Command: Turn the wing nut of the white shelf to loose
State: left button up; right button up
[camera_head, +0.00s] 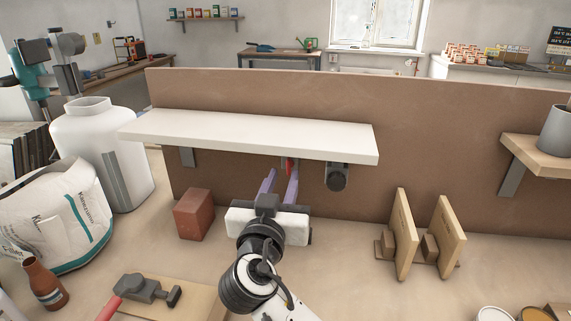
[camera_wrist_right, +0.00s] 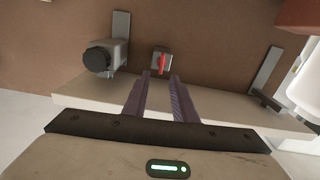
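The white shelf (camera_head: 250,134) is fixed to a brown upright panel. A small red piece on a grey plate, which looks like the wing nut (camera_head: 289,166), is under the shelf and partly hidden by it. It shows more clearly in the right wrist view (camera_wrist_right: 161,63), standing nearly upright. My right gripper (camera_head: 281,176) is below the shelf, its purple fingers pointing toward the panel. In the wrist view its fingers (camera_wrist_right: 161,76) are open and apart, with the red piece just beyond the tips, roughly in line with the gap.
A black round knob (camera_head: 337,178) sticks out under the shelf, right of the fingers. A grey bracket (camera_head: 188,157) is at left. A red-brown block (camera_head: 193,214) and wooden bookend-like pieces (camera_head: 403,234) flank my arm. A white jug (camera_head: 104,150) stands left.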

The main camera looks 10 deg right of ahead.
aim_at(288, 164)
jog(key=x, duration=0.4)
jog(key=shift+w+d, duration=0.1)
jog(key=shift+w, duration=0.2)
pick_arm(q)
jog(key=shift+w+a+r, duration=0.2)
jog(key=shift+w+r, duration=0.15)
jog(key=shift+r, duration=0.05)
jog(key=shift+w, duration=0.1)
pick_arm(e)
jog(key=shift+c, duration=0.4)
grip_shut()
